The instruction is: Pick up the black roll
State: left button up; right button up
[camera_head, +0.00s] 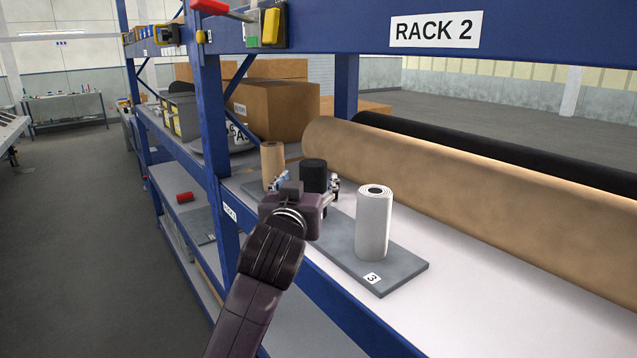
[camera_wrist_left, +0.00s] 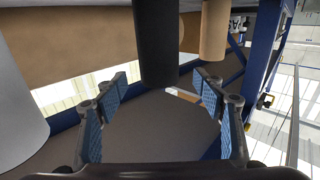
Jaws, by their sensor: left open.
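The black roll (camera_head: 313,174) stands upright on a grey board (camera_head: 390,267) on the rack shelf, between a brown roll (camera_head: 272,160) and a white roll (camera_head: 374,225). My left gripper (camera_head: 308,187) is in front of it, its fingers spread and pointing at the roll, and it hides the roll's lower part. In the left wrist view the black roll (camera_wrist_left: 156,40) hangs from the top of the inverted picture, between and beyond the open blue-padded fingers of the left gripper (camera_wrist_left: 165,90). Nothing is between the fingers. My right gripper is not in view.
Large brown and black rolls (camera_head: 450,170) lie along the back of the shelf. Cardboard boxes (camera_head: 270,105) stand farther left. A blue rack post (camera_head: 215,170) rises left of my arm, and a blue beam (camera_head: 540,30) crosses above the shelf.

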aim_at(311, 170)
pick_arm(q)
jog(key=shift+w+d+r, duration=0.1)
jog(key=shift+w+r, duration=0.25)
jog(key=shift+w, duration=0.1)
jog(key=shift+r+p, duration=0.5)
jog(key=shift+p, duration=0.15)
jog(key=w, duration=0.1)
jog(key=w+p, duration=0.1)
jog(key=shift+w+d+f, duration=0.1)
jog(key=shift+w+d, duration=0.15)
jog(key=shift+w, duration=0.15)
jog(key=shift+w+d+f+p, duration=0.15)
jog(key=shift+w+p, duration=0.45)
jog(key=shift+w, duration=0.55)
jog(key=shift+c, duration=2.9)
jog(key=c, duration=0.5)
jog(key=shift+c, duration=1.5)
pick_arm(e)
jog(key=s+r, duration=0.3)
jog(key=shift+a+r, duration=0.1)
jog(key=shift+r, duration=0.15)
